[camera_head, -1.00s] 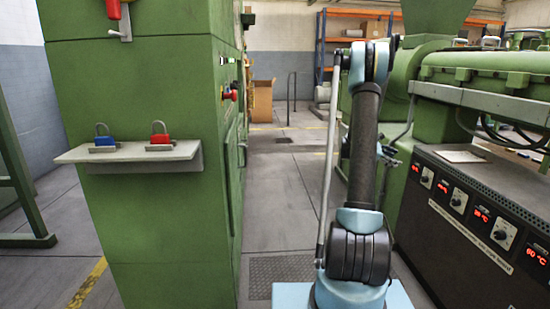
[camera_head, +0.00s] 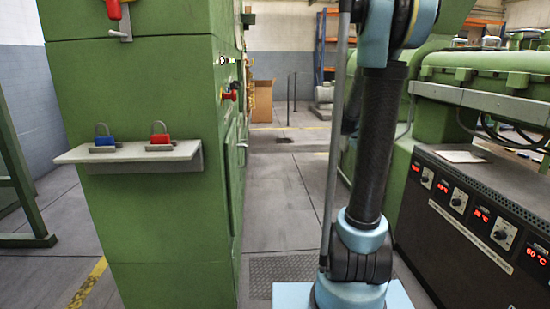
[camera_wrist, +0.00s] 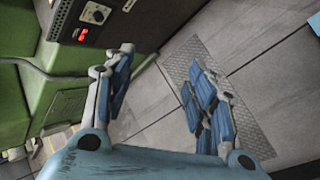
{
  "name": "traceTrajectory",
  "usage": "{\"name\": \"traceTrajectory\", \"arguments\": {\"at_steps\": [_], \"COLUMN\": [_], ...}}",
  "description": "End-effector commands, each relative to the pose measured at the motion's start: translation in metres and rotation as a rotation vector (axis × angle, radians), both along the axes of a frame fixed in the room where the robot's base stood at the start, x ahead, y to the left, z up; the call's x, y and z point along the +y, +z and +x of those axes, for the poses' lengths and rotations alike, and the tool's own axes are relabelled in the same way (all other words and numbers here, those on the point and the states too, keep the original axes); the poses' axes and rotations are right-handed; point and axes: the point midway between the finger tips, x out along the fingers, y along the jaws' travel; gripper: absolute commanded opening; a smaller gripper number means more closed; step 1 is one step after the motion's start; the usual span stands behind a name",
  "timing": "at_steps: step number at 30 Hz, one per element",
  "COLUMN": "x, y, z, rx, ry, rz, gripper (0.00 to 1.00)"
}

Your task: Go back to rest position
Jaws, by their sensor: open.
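My gripper (camera_wrist: 158,95) shows in the wrist view with its two blue-padded fingers spread wide apart. It is open, and nothing is between the fingers. Beyond it lie the grey floor and a textured metal floor plate (camera_wrist: 225,95). In the head view my arm stands upright right of the middle, and its upper end runs out of the top of the picture. My gripper cannot be made out in the head view.
A green cabinet (camera_head: 150,220) stands at the left with a shelf (camera_head: 125,155) holding a blue padlock (camera_head: 105,141) and a red padlock (camera_head: 160,139). A green extruder (camera_head: 490,80) with a black control panel (camera_head: 470,215) is close at the right. The aisle floor (camera_head: 285,190) between is clear.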

Motion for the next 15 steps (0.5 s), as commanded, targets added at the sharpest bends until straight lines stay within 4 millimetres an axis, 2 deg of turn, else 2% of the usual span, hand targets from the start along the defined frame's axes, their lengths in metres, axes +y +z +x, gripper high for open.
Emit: {"name": "traceTrajectory", "arguments": {"at_steps": [1,15], "x": [0.009,0.09], "y": [0.0,-0.017], "z": [-0.014,-0.125], "rx": [-0.014,-0.133], "ry": [-0.013,-0.176], "rz": [0.028,0.312], "gripper": [0.51,0.51]}}
